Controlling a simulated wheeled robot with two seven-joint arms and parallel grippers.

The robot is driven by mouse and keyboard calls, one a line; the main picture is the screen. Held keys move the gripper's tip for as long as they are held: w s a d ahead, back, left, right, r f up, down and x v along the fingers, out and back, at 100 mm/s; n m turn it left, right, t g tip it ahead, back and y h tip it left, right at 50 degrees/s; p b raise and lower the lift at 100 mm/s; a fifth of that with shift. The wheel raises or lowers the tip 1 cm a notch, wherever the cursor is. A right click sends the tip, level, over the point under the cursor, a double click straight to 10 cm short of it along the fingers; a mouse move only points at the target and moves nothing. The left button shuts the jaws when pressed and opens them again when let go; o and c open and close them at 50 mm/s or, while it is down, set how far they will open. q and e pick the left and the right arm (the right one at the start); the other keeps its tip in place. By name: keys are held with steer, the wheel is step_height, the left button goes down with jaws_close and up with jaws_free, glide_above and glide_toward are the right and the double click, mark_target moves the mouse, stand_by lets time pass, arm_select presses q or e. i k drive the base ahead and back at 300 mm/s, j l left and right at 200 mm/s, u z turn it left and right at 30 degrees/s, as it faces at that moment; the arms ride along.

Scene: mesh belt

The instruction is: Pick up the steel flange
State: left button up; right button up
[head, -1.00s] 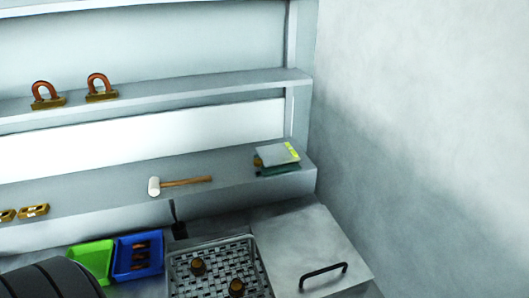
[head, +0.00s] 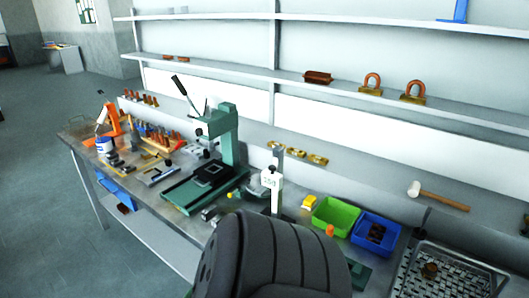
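I cannot pick out a steel flange for certain in the head view. A mesh tray (head: 476,267) sits at the lower right, cut by the frame edge, with a brown round part (head: 429,270) on it. A blue bin (head: 375,234) holds dark reddish-brown parts, and a green bin (head: 336,217) stands beside it. Neither of my grippers is in view.
A green press (head: 226,140) stands mid-bench. Tools and small parts crowd the bench's left end. A dark ribbed shape (head: 275,260) hides the bench's front. Open floor (head: 50,180) lies left.

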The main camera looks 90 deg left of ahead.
mark_target(130, 168)
steer(key=k+l+u, duration=0.1)
steer(key=u, duration=0.35)
steer(key=k+u, duration=0.15)
steer(key=u, duration=0.25)
steer(key=k+u, duration=0.1)
steer(key=u, duration=2.7)
steer(key=z, duration=0.35)
steer(key=i+j+z, duration=0.15)
steer(key=j+z, duration=0.15)
steer(key=z, duration=0.15)
steer(key=i+j+z, duration=0.1)
steer(key=j+z, duration=0.6)
steer(key=z, duration=0.15)
steer(key=j+z, duration=0.45)
